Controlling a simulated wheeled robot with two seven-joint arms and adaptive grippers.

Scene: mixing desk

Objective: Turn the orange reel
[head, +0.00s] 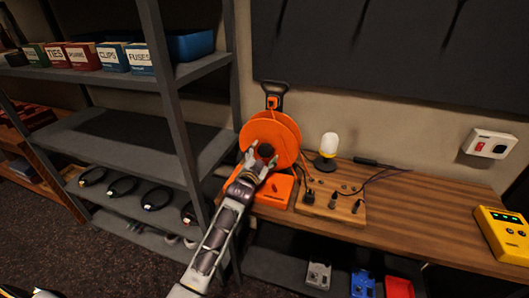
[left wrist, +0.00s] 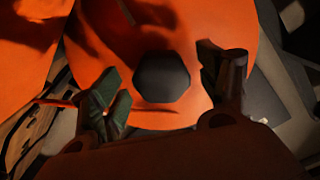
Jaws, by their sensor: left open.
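The orange reel (head: 284,131) stands upright on its orange base (head: 273,191) at the left end of the wooden desk. Its dark hub (head: 265,150) faces me. My left gripper (head: 259,160) is in front of the reel at the hub. In the left wrist view the reel's orange face (left wrist: 165,25) fills much of the picture. The dark faceted hub (left wrist: 162,77) lies between the two open fingers (left wrist: 163,90), apart from both in the picture. Whether a finger touches the reel face I cannot tell. My right gripper is not in view.
A wooden board with knobs and cables (head: 333,207) lies right of the reel base, with a small lamp (head: 328,150) behind it. A yellow device (head: 503,236) sits at the desk's right. Grey metal shelves (head: 130,140) stand close on the left.

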